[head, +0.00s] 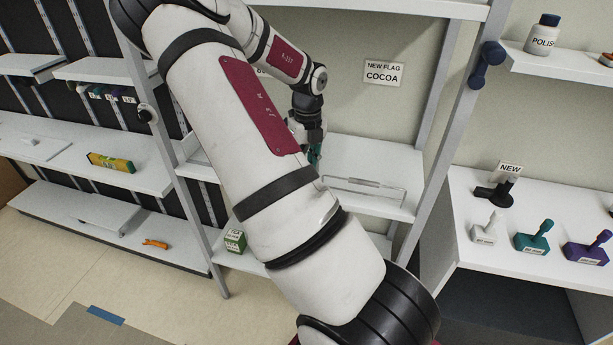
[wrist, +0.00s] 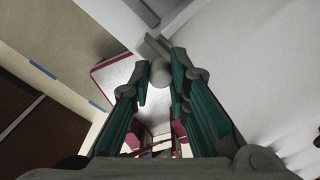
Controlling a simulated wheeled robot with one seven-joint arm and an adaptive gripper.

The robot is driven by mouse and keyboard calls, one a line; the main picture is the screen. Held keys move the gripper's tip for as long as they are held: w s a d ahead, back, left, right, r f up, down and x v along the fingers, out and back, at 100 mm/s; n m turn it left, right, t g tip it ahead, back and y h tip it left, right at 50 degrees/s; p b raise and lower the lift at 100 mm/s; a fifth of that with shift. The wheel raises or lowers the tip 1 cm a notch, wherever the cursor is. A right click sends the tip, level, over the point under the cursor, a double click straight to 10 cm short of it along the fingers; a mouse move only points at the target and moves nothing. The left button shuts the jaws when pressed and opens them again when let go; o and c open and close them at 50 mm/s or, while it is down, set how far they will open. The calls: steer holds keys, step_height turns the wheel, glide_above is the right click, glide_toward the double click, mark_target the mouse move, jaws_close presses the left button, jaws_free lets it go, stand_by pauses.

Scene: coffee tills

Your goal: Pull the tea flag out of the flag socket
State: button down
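My gripper (head: 315,152) is in front of the middle shelf unit in the head view, partly hidden by my arm. In the wrist view its two teal fingers (wrist: 160,80) stand apart, one on each side of a pale grey rounded piece (wrist: 160,72). This piece joins a grey bar beyond the fingertips and may be part of the flag or its socket. I cannot tell whether the fingers touch it. No flag marked tea can be made out, and my arm hides part of the shelf.
A "NEW FLAG COCOA" sign (head: 384,73) is on the wall. White (head: 485,232), teal (head: 532,238) and purple (head: 588,248) handled blocks stand on the right bench, near a black stand (head: 495,192). A green-and-white box (head: 235,241) sits on the low shelf.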

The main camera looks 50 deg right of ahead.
steer(key=shift+r, duration=0.35)
stand_by(0.3)
steer(key=shift+r+p, duration=0.8)
steer(key=shift+r, duration=1.65)
